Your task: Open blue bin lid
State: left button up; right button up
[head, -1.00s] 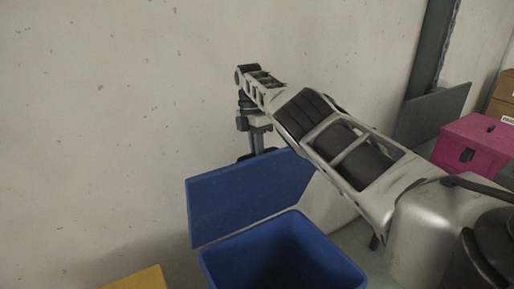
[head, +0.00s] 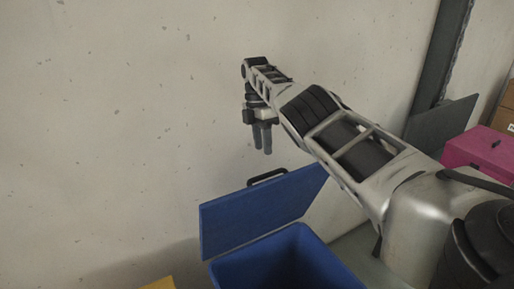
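The blue bin (head: 275,268) stands at the bottom centre of the head view, against the wall. Its blue lid (head: 255,212) is swung up and stands tilted back behind the bin's opening. A black handle (head: 267,177) sits at the lid's top edge. My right gripper (head: 263,152) points down above the handle, apart from it and holding nothing. Its two dark fingers look close together, and I cannot tell how wide the gap is. My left gripper is not in view.
A yellow thing (head: 159,284) shows at the bottom edge, left of the bin. A pink box (head: 478,150) with a grey lid (head: 441,121) stands open at the right. A brown box is at the far right edge. Bare wall (head: 110,120) fills the left.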

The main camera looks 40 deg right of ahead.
jog(key=shift+w+d+r, duration=0.1)
jog(key=shift+w+r, duration=0.05)
jog(key=shift+r, duration=0.5)
jog(key=shift+w+r, duration=0.1)
jog(key=shift+r, duration=0.55)
